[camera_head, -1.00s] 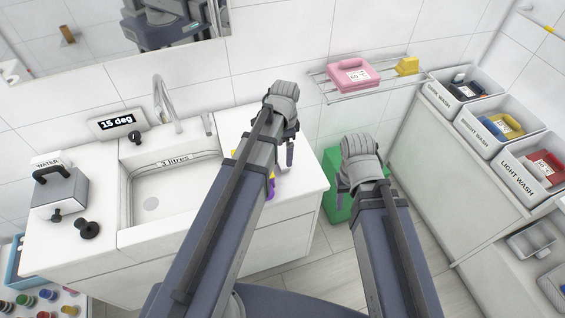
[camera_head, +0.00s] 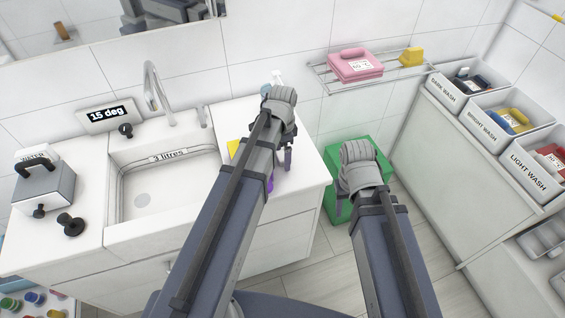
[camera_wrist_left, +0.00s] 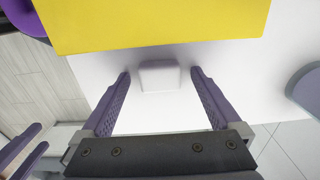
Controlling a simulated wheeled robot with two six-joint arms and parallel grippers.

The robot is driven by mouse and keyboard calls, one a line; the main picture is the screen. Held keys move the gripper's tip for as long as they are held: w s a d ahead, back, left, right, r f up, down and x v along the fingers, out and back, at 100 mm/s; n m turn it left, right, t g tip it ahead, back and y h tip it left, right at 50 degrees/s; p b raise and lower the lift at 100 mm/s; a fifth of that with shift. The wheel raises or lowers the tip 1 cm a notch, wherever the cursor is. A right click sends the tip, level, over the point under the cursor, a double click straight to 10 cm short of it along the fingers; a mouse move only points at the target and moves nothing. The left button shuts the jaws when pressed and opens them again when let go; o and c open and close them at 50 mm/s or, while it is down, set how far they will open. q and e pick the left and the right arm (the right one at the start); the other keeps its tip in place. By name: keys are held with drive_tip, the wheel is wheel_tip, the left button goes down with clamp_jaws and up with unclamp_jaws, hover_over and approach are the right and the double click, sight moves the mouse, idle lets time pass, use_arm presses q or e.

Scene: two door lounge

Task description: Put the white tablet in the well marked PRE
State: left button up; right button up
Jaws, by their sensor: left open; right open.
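In the left wrist view a small white tablet (camera_wrist_left: 160,77) with rounded corners lies on the white counter. My left gripper (camera_wrist_left: 160,71) is open, with its purple fingers on either side of the tablet and visible gaps on both sides. In the head view my left gripper (camera_head: 281,165) is over the counter right of the sink, and my arm hides the tablet. My right gripper is open; its purple fingertips (camera_wrist_left: 22,147) show at the lower left of the left wrist view, off the counter. I cannot see the well marked PRE.
A yellow flat-sided thing (camera_wrist_left: 160,22) is just beyond the tablet, with a purple thing (camera_wrist_left: 22,18) beside it. A rounded grey-blue thing (camera_wrist_left: 308,90) stands at the right. The sink (camera_head: 165,185) lies left of my left arm; a green box (camera_head: 335,204) is on the floor.

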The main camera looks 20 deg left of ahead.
sight(282, 155)
use_arm(q)
clamp_jaws()
wheel_tip(282, 155, up, 10)
drive_tip(key=p, duration=1)
idle(0.5)
